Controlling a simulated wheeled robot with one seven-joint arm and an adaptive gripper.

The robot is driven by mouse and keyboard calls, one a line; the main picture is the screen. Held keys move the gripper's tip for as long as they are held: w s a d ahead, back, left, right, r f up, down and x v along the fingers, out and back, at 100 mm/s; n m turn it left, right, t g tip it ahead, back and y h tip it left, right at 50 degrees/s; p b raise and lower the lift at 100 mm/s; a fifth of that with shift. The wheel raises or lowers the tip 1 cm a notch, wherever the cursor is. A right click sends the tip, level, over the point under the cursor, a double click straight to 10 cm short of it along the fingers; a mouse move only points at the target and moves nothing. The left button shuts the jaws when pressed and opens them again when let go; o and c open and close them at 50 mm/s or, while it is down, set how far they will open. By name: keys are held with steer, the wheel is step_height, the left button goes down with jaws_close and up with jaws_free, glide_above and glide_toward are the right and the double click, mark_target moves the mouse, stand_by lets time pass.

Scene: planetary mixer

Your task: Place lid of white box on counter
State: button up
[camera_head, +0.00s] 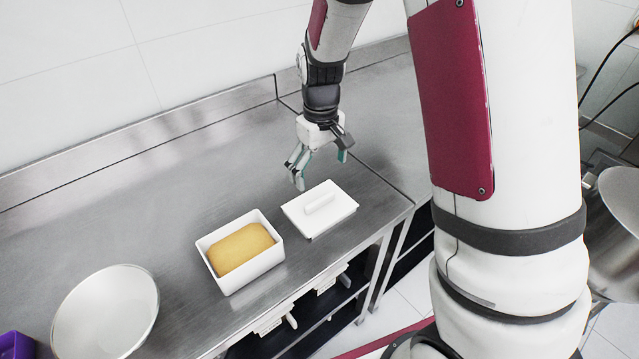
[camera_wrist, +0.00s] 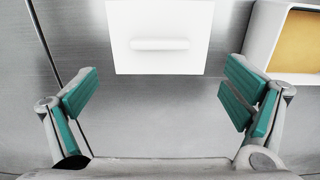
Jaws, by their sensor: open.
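The white lid (camera_head: 319,209) with a raised bar handle lies flat on the metal counter (camera_head: 170,190), to the right of the white box (camera_head: 273,257). The box is uncovered and holds a yellow-brown block (camera_head: 240,249). My gripper (camera_head: 320,170) is open and empty, above the counter and behind the lid. In the wrist view, the lid (camera_wrist: 160,55) is at the top centre, beyond the open teal fingertips (camera_wrist: 160,95). The box (camera_wrist: 264,45) shows at the upper right there. The gripper is apart from both.
A white bowl (camera_head: 105,310) stands on the counter at the lower left, with a purple container (camera_head: 16,345) beside it. A wall and raised backsplash run behind the counter. A metal mixer bowl (camera_head: 615,225) is at the far right. The counter left of my gripper is clear.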

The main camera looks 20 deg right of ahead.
steer(key=s+r+m+t, duration=0.1)
steer(key=s+r, duration=0.4)
steer(key=r, duration=0.4)
steer(key=s+r+m+t, duration=0.1)
steer(key=s+r+t, duration=0.1)
steer(key=s+r, duration=0.45)
steer(key=s+r+m+t, duration=0.1)
steer(key=s+r+t, duration=0.1)
steer(key=s+r, duration=0.5)
steer(key=shift+s+m+t, duration=0.3)
steer(key=shift+s, duration=1.55)
